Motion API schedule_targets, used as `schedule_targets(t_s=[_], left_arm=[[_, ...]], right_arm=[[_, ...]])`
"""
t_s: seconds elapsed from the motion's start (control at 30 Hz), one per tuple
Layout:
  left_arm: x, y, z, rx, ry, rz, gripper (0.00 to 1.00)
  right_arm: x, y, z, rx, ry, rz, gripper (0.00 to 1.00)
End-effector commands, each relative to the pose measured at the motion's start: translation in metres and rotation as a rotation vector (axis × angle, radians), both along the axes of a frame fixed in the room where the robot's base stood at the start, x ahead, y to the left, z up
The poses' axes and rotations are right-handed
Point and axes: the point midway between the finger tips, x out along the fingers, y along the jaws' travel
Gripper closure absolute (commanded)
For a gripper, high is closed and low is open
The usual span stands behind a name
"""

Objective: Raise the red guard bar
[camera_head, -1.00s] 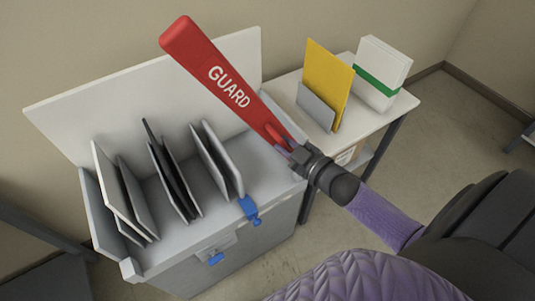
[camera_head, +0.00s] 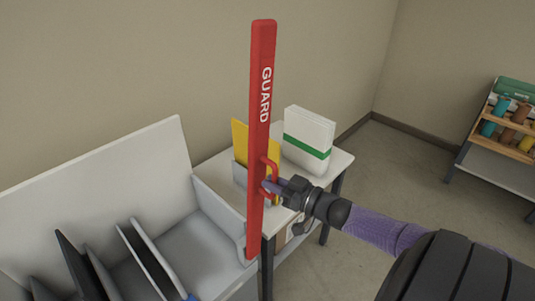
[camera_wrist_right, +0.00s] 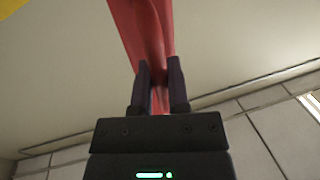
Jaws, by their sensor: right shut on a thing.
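The red guard bar (camera_head: 262,110), lettered GUARD, stands close to upright at the right end of the grey machine (camera_head: 215,262). Its lower end meets the machine's right front corner. A red loop handle (camera_head: 272,165) sticks out of its right side. My right gripper (camera_head: 272,186) is shut on this handle. In the right wrist view, the red bar (camera_wrist_right: 148,35) runs up from between the two dark fingers of the gripper (camera_wrist_right: 160,92). My left gripper is not in view.
Behind the bar, a small white table (camera_head: 338,163) holds a yellow folder (camera_head: 239,142) and a white box with a green band (camera_head: 309,137). Several panels (camera_head: 150,255) stand in the machine. A shelf (camera_head: 490,160) with coloured items stands at the far right. The floor between is clear.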

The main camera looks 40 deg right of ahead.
Motion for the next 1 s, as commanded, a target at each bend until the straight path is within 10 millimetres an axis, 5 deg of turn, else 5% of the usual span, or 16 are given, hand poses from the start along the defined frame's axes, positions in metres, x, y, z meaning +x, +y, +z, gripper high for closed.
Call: schedule_targets(t_s=[0.43, 0.47, 0.6, 1.0], left_arm=[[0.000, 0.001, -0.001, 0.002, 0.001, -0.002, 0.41], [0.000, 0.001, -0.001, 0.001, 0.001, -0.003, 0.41], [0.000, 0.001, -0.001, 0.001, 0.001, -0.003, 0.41], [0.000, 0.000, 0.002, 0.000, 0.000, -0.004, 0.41]], right_arm=[[-0.001, -0.005, -0.003, 0.009, 0.010, -0.009, 1.00], [-0.001, -0.005, -0.003, 0.009, 0.011, -0.009, 0.76], [-0.001, -0.004, -0.003, 0.008, 0.009, -0.007, 0.47], [-0.013, -0.007, -0.002, 0.009, 0.009, -0.005, 0.47]])
